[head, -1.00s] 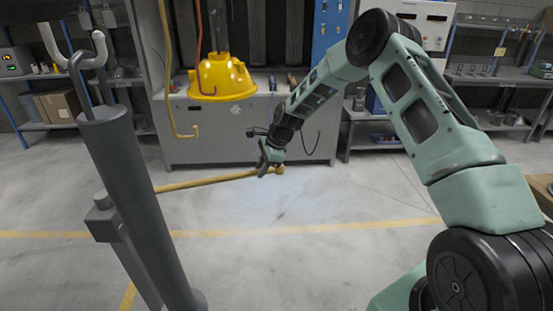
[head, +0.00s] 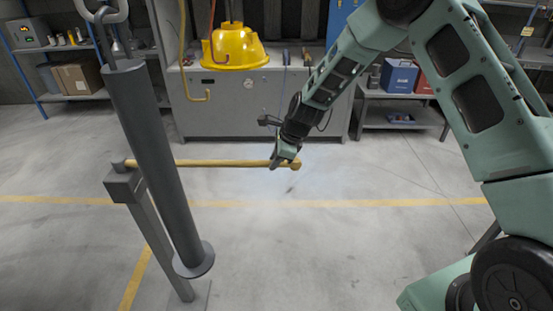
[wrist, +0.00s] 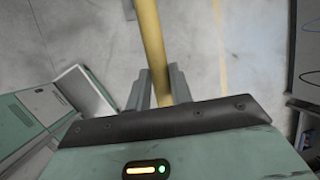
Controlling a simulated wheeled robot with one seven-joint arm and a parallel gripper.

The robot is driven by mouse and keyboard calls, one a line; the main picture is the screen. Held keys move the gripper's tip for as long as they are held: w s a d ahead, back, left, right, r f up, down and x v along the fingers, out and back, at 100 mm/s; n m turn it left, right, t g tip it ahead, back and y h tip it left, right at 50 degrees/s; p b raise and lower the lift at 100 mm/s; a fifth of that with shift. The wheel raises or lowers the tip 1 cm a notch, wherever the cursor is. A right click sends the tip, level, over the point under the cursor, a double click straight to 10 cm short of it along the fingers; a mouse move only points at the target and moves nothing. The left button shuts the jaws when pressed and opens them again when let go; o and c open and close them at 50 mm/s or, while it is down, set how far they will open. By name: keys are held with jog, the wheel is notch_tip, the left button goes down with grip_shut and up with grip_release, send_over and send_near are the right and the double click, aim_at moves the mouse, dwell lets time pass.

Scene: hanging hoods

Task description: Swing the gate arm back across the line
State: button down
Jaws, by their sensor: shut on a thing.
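The gate arm is a yellow bar (head: 225,163) running level from a grey post (head: 150,225) at left to a rounded end at right. My gripper (head: 284,162) is shut on the bar near that free end. In the wrist view the bar (wrist: 152,45) passes between the two fingers of my gripper (wrist: 160,88). The yellow line (head: 330,203) on the floor shows in front of the bar, roughly parallel to it in the head view. A hanging dark cylinder (head: 155,150) hides a part of the bar near the post.
The cylinder hangs from a hook in front of the post. A yellow hood (head: 232,47) hangs before a grey cabinet (head: 265,105) behind the bar. A shelf with a blue box (head: 399,76) stands at back right. The floor around the line is open.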

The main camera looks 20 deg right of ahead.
jog(key=c, duration=1.3)
grip_release()
jog(key=shift+o, duration=0.2)
jog(key=b+v, duration=0.4)
jog(key=v, duration=1.3)
jog(key=shift+r, duration=0.2)
jog(key=s+a+f+n+g+b, duration=0.1)
jog(key=s+a+n, duration=0.65)
jog(key=s, duration=0.25)
jog(key=s+a+n+g, duration=0.2)
jog(key=s+a+n, duration=0.4)
jog(key=s+n, duration=0.3)
jog(key=s+f+n+h+b, duration=0.1)
jog(key=s+f+n+h, duration=0.2)
jog(key=s+n, duration=0.9)
jog(key=s, duration=0.4)
jog(key=shift+s+d+n, duration=0.3)
jog(key=shift+d+n, duration=0.05)
